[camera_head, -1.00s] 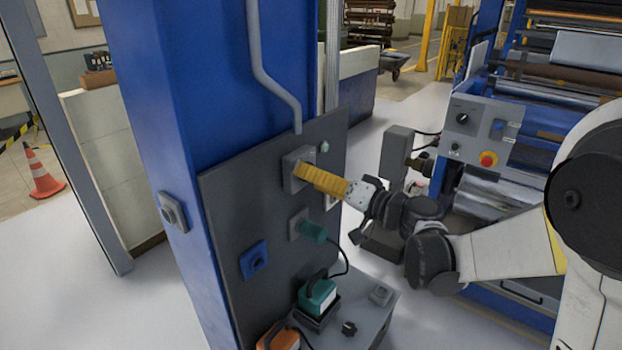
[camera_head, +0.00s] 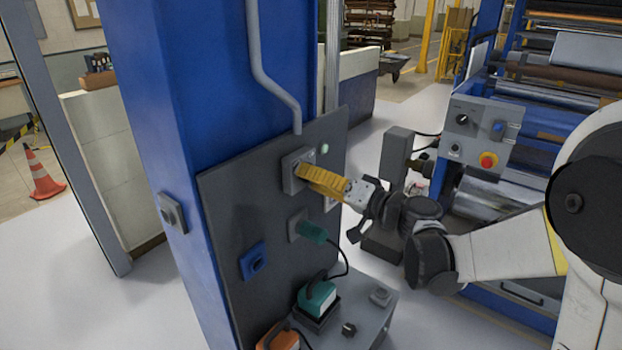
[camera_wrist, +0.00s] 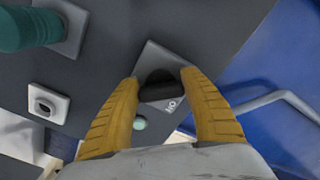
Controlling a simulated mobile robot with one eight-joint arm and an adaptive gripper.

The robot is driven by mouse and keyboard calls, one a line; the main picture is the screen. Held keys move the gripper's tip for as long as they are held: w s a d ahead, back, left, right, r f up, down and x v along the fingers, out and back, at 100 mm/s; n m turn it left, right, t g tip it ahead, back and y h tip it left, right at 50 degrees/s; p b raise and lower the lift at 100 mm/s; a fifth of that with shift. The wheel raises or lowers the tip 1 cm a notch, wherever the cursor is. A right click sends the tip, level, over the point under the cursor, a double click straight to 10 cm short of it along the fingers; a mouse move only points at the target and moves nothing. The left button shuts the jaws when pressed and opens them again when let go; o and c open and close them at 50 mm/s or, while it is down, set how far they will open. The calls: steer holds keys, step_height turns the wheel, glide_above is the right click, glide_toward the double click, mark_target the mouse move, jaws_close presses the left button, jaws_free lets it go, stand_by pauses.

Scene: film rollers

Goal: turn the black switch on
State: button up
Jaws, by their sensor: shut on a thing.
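The black switch (camera_wrist: 160,89) shows in the wrist view as a dark knob on a grey square plate (camera_wrist: 150,60). White lettering that seems to read "ON" is beside it on the plate. My gripper (camera_wrist: 160,92) has its two yellow fingers on either side of the knob, shut on it. In the head view my gripper (camera_head: 304,172) reaches the grey switch box (camera_head: 292,168) on the dark panel from the right. There the fingers hide most of the knob. The knob's exact angle is hard to tell.
The dark panel (camera_head: 232,215) is on a blue column (camera_head: 200,70). Below the switch are a teal plug (camera_head: 312,232) in a socket and a blue socket (camera_head: 253,262). A small pale green lamp (camera_wrist: 139,123) is near the switch. A grey conduit (camera_head: 262,60) runs above.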

steer(key=m, duration=0.4)
steer(key=shift+r+b, duration=0.1)
steer(key=shift+b, duration=0.2)
steer(key=m, duration=0.4)
steer(key=shift+a+r+m, duration=0.1)
steer(key=shift+r+m, duration=0.05)
steer(key=shift+m, duration=0.25)
steer(key=m, duration=0.4)
steer(key=shift+r+b, duration=0.15)
steer(key=shift+b, duration=0.25)
steer(key=shift+r+m, duration=0.1)
steer(key=shift+m, duration=1.9)
steer(key=o, duration=1.2)
steer(key=shift+d, duration=0.2)
